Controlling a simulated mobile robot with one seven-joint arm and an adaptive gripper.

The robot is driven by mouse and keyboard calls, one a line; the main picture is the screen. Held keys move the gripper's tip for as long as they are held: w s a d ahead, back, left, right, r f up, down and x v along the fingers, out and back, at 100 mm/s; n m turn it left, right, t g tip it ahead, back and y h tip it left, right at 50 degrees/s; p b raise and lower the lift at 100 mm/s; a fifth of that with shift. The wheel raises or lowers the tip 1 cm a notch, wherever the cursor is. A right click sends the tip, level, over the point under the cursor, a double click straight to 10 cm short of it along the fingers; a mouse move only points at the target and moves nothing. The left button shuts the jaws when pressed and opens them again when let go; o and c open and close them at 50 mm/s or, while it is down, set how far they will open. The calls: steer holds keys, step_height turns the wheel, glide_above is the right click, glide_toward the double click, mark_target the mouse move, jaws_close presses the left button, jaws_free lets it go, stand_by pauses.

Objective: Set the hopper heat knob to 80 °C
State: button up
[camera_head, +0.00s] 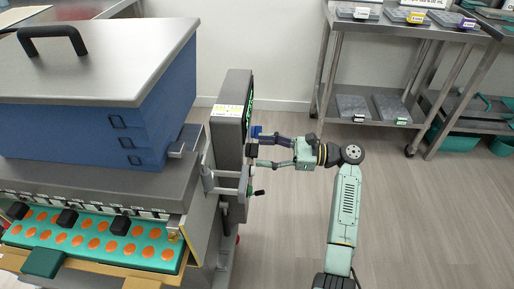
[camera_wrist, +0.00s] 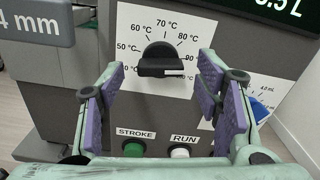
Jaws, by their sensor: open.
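The black hopper heat knob (camera_wrist: 160,62) sits on the grey control panel (camera_wrist: 85,80) in the wrist view. Its bar lies about level, with a white mark towards its right end, below the 90 label. The printed scale (camera_wrist: 166,23) around it reads 50, 60, 70 and 80 °C, with 90 at the right; the lowest right part is hidden by a finger. My gripper (camera_wrist: 158,70) is open, its purple-padded fingers on either side of the knob, apart from it. In the head view my gripper (camera_head: 258,149) is at the panel's right side; the knob is not visible there.
Below the knob are a green STROKE button (camera_wrist: 133,150) and a white RUN button (camera_wrist: 180,152). A display (camera_wrist: 285,14) is above right. The blue hopper (camera_head: 90,130) and a teal gummy tray (camera_head: 95,240) are left.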

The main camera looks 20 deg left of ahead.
mark_target(252, 150)
steer(key=shift+x, duration=1.35)
steer(key=shift+c, duration=0.4)
steer(key=c, duration=1.1)
